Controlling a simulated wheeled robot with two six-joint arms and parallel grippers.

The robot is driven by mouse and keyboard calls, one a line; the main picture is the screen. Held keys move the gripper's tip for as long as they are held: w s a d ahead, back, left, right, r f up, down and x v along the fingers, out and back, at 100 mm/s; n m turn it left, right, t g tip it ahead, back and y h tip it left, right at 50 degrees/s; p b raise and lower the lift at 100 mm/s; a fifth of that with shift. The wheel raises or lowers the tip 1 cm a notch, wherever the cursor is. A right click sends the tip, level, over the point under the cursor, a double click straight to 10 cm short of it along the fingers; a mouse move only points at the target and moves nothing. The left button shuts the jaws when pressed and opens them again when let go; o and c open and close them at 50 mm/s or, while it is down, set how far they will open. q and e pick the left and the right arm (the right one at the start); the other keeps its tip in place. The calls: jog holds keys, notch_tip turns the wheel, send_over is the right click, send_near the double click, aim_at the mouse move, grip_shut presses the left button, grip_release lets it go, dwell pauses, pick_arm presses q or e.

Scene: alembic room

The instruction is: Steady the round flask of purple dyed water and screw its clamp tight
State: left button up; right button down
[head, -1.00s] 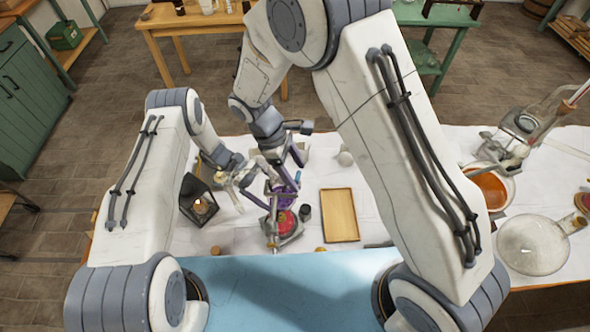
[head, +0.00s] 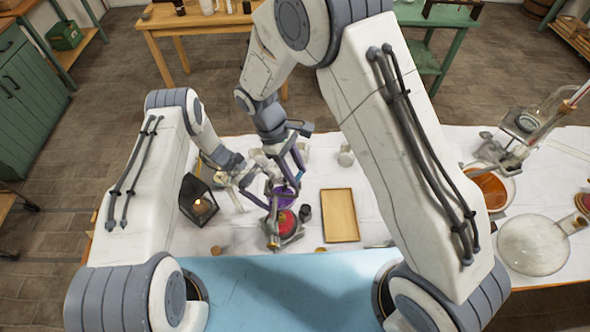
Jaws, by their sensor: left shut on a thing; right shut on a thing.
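The round flask of purple dyed water (head: 284,196) stands on the white-covered table, partly hidden by my grippers. A red round piece on a grey base (head: 285,223) is just in front of it. My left gripper (head: 264,200) comes in from the left and is shut at the flask's side. My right gripper (head: 286,176) comes down from above and behind and is shut close over the flask, at the clamp. The clamp and its screw are too small and covered to make out clearly.
A dark lantern (head: 198,200) stands left of the flask. A wooden tray (head: 340,236) and a small dark pot (head: 305,213) are to the right. Large glass flask (head: 532,246) and orange bowl (head: 490,187) stand far right.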

pick_arm(q)
jog(key=shift+d+r, duration=0.1)
jog(key=shift+r, duration=0.05)
pick_arm(e)
jog(key=shift+c, duration=2)
grip_release()
jog(key=v, duration=1.2)
jog(key=shift+w, duration=0.15)
pick_arm(q)
jog(key=o, duration=0.7)
jog(key=shift+s, duration=0.1)
pick_arm(e)
jog(key=shift+d, duration=0.1)
